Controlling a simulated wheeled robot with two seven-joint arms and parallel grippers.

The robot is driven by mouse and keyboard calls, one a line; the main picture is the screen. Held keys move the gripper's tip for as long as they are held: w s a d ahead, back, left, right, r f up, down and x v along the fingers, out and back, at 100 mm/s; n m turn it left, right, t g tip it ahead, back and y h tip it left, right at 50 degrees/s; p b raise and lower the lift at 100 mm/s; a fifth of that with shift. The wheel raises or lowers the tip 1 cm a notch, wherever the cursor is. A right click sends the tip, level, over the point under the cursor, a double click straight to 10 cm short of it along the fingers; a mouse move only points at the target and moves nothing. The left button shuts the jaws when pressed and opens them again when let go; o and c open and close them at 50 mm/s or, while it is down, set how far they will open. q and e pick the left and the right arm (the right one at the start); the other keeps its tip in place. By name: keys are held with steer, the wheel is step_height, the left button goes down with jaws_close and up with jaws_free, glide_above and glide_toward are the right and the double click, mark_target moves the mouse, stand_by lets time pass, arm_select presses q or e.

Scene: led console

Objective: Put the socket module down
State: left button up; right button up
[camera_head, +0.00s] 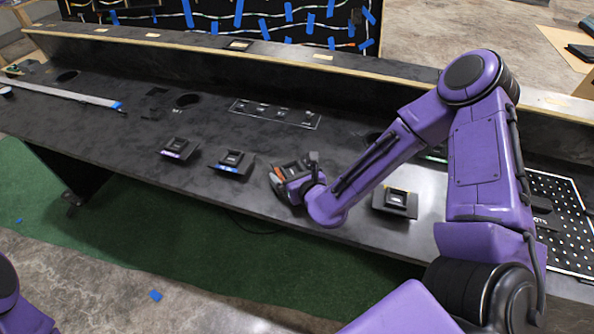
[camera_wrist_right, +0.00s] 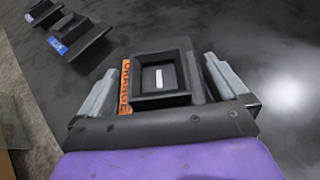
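The socket module (camera_head: 290,169) is a black block with a square recess and an orange label. In the right wrist view the socket module (camera_wrist_right: 163,78) sits between my two grey fingers, its label reading ORANGE on the left side. My left gripper is not in view.
A purple-labelled module (camera_head: 179,147) and a blue-labelled module (camera_head: 232,161) stand to the left. Another module (camera_head: 396,201) stands to the right, near the front edge. A labelled panel (camera_head: 275,113) and a round hole (camera_head: 188,100) lie farther back. A perforated plate (camera_head: 562,220) is at far right.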

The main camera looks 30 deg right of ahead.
steer(key=v, duration=0.3)
steer(key=p+v, duration=0.1)
steer(key=v, duration=0.2)
steer(key=shift+w+r, duration=0.1)
steer(key=shift+r, duration=0.25)
steer(key=p+v, duration=0.5)
steer(key=p, duration=0.2)
steer(key=shift+s, duration=0.65)
steer(key=shift+f, duration=0.1)
